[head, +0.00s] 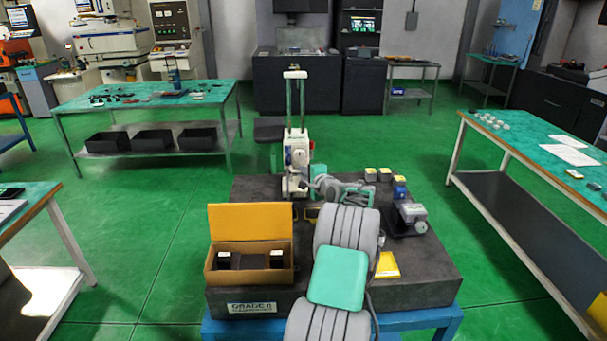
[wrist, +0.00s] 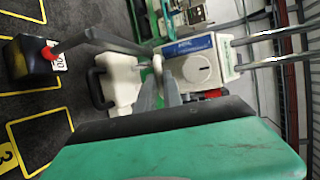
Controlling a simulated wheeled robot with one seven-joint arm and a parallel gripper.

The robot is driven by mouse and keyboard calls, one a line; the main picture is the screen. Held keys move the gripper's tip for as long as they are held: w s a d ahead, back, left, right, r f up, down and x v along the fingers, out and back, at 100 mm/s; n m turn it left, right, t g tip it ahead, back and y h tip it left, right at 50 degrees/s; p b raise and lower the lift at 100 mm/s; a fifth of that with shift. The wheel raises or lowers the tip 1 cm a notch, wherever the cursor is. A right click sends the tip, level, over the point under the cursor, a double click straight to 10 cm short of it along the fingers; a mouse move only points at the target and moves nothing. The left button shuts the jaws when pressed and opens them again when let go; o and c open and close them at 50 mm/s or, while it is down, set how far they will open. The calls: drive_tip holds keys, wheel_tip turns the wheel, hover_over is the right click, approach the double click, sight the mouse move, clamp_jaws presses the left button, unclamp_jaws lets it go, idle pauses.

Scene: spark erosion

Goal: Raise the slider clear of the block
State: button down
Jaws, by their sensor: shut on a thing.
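The slider (head: 297,158) is a white body low on the twin upright columns of a height gauge. In the wrist view the slider (wrist: 196,70) shows its round dial and blue label. A grey arm with a red tip (wrist: 50,52) reaches from its side to the dark block (wrist: 28,68), which has a white number label. The tip is at the block; I cannot tell whether they touch. My gripper (head: 318,186) is shut on the slider at its side, and the exact grip point is partly hidden. In the wrist view my grey fingers (wrist: 160,88) are close together.
The gauge stands on a dark stone plate (head: 425,285). An open cardboard box (head: 250,277) is at its front left. A grey-topped device (head: 410,218), small labelled blocks (head: 378,175) and a yellow piece (head: 387,265) are to the right. The air around the upper columns (head: 295,100) is clear.

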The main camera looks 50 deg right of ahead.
wheel_tip(320, 180, up, 6)
drive_tip(key=shift+f, duration=0.1)
idle(0.4)
drive_tip(key=c, duration=1.5)
unclamp_jaws()
drive_tip(key=shift+s, duration=0.15)
drive_tip(key=b, duration=0.2)
approach(300, 156)
drive_tip(key=shift+s+a, duration=0.25)
drive_tip(key=shift+s, duration=0.1)
